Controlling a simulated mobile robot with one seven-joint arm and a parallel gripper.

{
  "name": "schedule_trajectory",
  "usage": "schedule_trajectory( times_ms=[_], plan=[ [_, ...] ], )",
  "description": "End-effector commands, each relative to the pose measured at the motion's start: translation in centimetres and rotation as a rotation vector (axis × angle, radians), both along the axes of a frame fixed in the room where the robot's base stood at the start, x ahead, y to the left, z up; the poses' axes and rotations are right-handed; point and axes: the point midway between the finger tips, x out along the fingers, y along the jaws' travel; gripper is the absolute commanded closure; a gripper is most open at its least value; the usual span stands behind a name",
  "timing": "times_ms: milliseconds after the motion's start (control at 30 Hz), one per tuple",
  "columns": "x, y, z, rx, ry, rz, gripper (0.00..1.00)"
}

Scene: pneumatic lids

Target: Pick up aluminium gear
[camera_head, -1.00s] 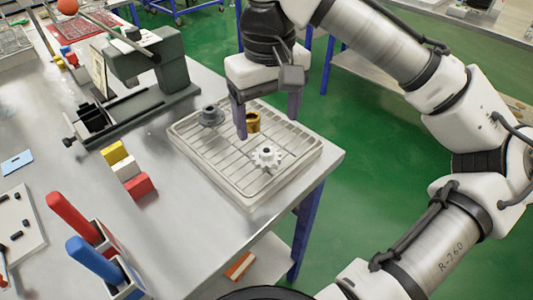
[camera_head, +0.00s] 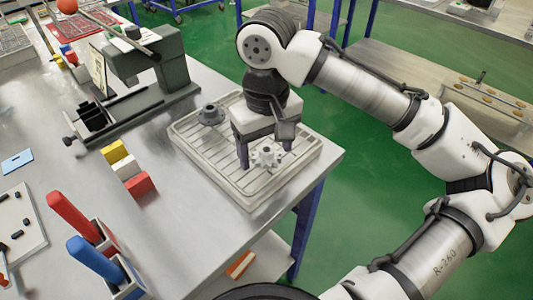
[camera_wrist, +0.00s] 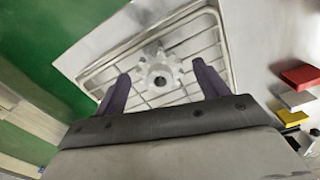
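The aluminium gear (camera_head: 266,158) is pale and toothed with a centre hole, lying on the slatted tray (camera_head: 245,197) towards its right front. It also shows in the wrist view (camera_wrist: 158,73), between the two dark fingers. My gripper (camera_head: 265,154) is open above the gear, one finger on each side of it. In the wrist view my gripper (camera_wrist: 162,72) shows a gap on both sides of the gear. I cannot tell how far above the tray the fingertips are.
A dark grey gear (camera_head: 211,115) stands on the tray's left back. Yellow, white and red blocks (camera_head: 128,169) lie left of the tray. A green-grey vise (camera_head: 145,85) stands behind them. The table edge is right of the tray.

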Motion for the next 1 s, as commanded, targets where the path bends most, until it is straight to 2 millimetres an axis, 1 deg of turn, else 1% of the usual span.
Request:
schedule_trajectory(
  times_ms=[33, 333, 567, 733, 867, 967, 1000],
  plan=[
    [0.0, 0.0, 0.0, 0.0, 0.0, 0.0, 0.34],
    [0.0, 0.0, 0.0, 0.0, 0.0, 0.0, 0.73],
    [0.0, 0.0, 0.1, 0.0, 0.0, 0.0, 0.74],
    [0.0, 0.0, 0.8, 0.0, -0.001, 0.0, 0.74],
    [0.1, 0.0, 2.4, 0.0, -0.002, 0.0, 0.74],
    [0.1, 0.1, 4.5, 0.0, -0.004, 0.0, 0.74],
    [0.1, 0.1, 5.5, 0.0, -0.004, 0.001, 0.74]
  ],
)
